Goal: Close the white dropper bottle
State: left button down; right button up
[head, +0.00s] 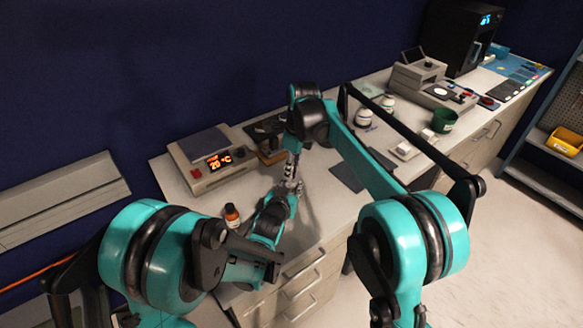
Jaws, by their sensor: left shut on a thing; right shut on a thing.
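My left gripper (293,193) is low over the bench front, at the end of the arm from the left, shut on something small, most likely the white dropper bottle. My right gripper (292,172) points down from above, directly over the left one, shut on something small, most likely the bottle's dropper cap. The two grippers meet closely, and their fingers largely hide what they hold. I cannot tell whether cap and bottle touch.
A brown bottle with an orange label (231,215) stands left of my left gripper. A hotplate reading 20 °C (212,160) is behind it. White jars (364,118), a green cup (443,120) and a dark mat (355,175) are to the right on the bench.

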jog(key=shift+f, duration=0.55)
dwell(0.4)
jog(key=m, duration=0.6)
jog(key=shift+m+t, duration=0.3)
jog(key=o, duration=0.7)
jog(key=shift+r, duration=2.25)
